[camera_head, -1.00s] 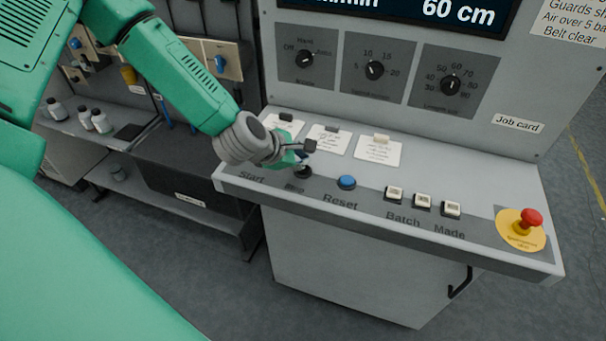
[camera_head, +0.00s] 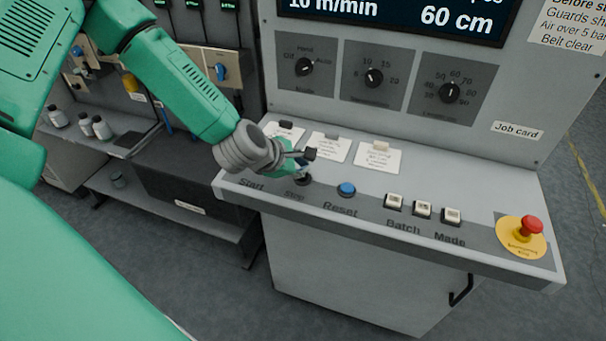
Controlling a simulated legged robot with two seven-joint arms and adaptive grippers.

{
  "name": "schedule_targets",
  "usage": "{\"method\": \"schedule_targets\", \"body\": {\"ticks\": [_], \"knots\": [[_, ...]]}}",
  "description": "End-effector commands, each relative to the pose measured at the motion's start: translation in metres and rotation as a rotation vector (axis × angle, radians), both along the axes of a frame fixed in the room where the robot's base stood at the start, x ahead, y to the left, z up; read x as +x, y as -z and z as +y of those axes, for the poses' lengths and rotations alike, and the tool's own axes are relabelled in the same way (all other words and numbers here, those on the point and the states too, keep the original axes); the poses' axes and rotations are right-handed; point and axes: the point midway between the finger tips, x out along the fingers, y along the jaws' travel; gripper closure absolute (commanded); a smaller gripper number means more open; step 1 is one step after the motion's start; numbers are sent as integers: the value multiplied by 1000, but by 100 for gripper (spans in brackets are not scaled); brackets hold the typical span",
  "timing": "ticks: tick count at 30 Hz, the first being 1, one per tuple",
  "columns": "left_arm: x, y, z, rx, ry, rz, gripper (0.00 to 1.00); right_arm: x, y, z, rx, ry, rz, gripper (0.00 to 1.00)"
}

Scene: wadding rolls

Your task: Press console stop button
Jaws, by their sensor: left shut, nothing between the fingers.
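The console (camera_head: 460,185) has a sloped grey panel with a row of labelled buttons. The dark stop button (camera_head: 303,180) sits above the "Stop" label, left of the blue reset button (camera_head: 347,189). My left gripper (camera_head: 303,163) is shut and empty, its tip right over the stop button and partly hiding it. I cannot tell whether the tip touches the button. The start button above the "Start" label is hidden behind my left gripper and wrist. My right gripper is not in view.
White batch counter keys (camera_head: 423,209) and a red emergency stop (camera_head: 531,226) on a yellow plate lie to the right. Paper cards (camera_head: 377,158) lie behind the buttons. Rotary knobs (camera_head: 373,78) and a display (camera_head: 400,15) are above. A shelf with bottles (camera_head: 100,127) stands left.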

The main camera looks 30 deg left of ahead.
Motion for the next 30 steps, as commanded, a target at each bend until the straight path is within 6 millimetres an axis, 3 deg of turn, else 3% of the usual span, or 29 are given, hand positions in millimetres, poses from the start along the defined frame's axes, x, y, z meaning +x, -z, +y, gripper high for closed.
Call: {"method": "schedule_targets", "body": {"ticks": [30], "knots": [[-1,7,-1,0,0,0,100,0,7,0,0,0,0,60]]}}
